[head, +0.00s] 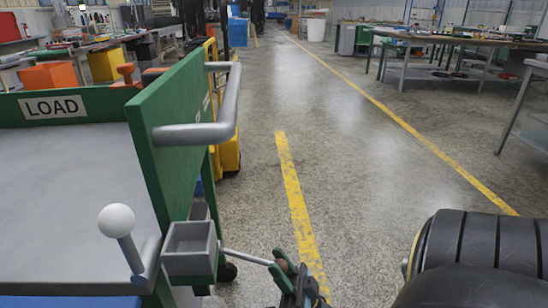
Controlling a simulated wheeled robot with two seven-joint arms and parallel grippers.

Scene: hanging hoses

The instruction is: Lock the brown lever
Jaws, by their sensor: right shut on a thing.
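The brown lever (247,257) is a thin pale rod that sticks out to the right from low on the green cart, beside a small grey box. Its brown end (281,254) is mostly hidden by my right gripper (285,268), which is shut on it at the bottom of the head view. The rod slopes slightly down to the right. I cannot tell from this view whether the lever is locked. My left gripper is not in view.
The green cart (172,165) has a LOAD sign, a grey push handle (203,132) and a white-knobbed lever (117,221). The small grey open box (190,262) is next to the rod. A black wheel is below.

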